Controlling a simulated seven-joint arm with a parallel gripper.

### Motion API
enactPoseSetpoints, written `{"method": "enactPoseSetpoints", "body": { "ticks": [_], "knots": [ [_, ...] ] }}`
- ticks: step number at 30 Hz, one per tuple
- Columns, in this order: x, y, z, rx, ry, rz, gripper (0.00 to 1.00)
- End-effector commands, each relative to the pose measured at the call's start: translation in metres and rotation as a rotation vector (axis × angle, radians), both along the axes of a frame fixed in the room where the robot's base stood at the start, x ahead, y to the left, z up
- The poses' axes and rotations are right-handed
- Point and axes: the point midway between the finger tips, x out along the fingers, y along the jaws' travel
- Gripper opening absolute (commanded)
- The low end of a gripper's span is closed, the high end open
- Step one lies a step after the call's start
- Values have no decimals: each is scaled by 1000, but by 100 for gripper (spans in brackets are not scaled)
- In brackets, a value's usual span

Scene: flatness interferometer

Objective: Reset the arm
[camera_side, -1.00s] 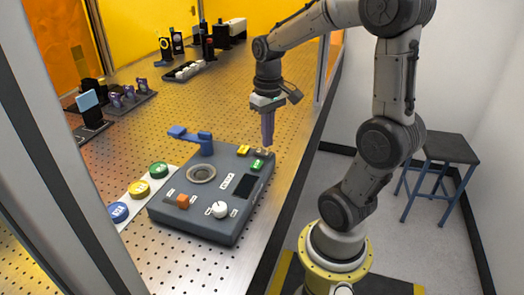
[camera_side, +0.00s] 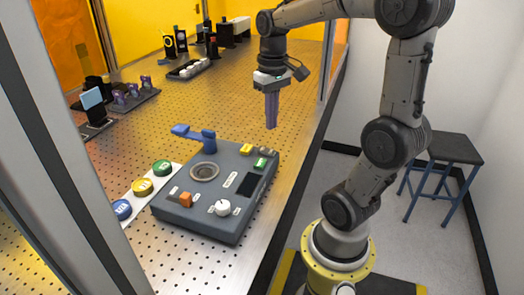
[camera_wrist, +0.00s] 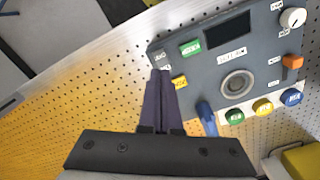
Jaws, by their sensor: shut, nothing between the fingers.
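My gripper (camera_side: 271,126) is shut and empty, its purple fingers pointing down in the air above the back right edge of the dark grey control box (camera_side: 222,225). In the wrist view, my gripper (camera_wrist: 160,73) shows its fingers together, overlapping the edge of the box (camera_wrist: 206,66). The box bears a round metal ring seat (camera_side: 205,171), a blue lever (camera_side: 194,133), an orange switch (camera_side: 185,200), a white knob (camera_side: 222,208), a green button (camera_side: 260,163), a yellow button (camera_side: 246,149) and a dark screen (camera_side: 250,184).
A white strip with blue (camera_side: 121,209), yellow (camera_side: 142,187) and green (camera_side: 162,167) round pieces lies left of the box. Optics parts and a small screen (camera_side: 92,98) stand farther back on the perforated table (camera_side: 200,105). A stool (camera_side: 455,150) stands right, off the table.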

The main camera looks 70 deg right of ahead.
Motion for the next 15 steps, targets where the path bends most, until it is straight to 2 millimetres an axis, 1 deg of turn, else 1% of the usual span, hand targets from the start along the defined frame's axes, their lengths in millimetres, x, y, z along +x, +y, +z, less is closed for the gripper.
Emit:
{"method": "enactPoseSetpoints", "body": {
  "ticks": [5, 8, 11, 12, 14, 15],
  "knots": [
    [1, 1, 0, 0, 0, 4, 0],
    [5, 10, 6, -11, -18, 43, 0],
    [5, 38, 19, -38, -68, 138, 0],
    [2, 53, 24, -52, -97, 188, 0],
    [-6, 76, 28, -73, -150, 267, 0],
    [-13, 91, 30, -84, -190, 319, 0]
  ]
}}
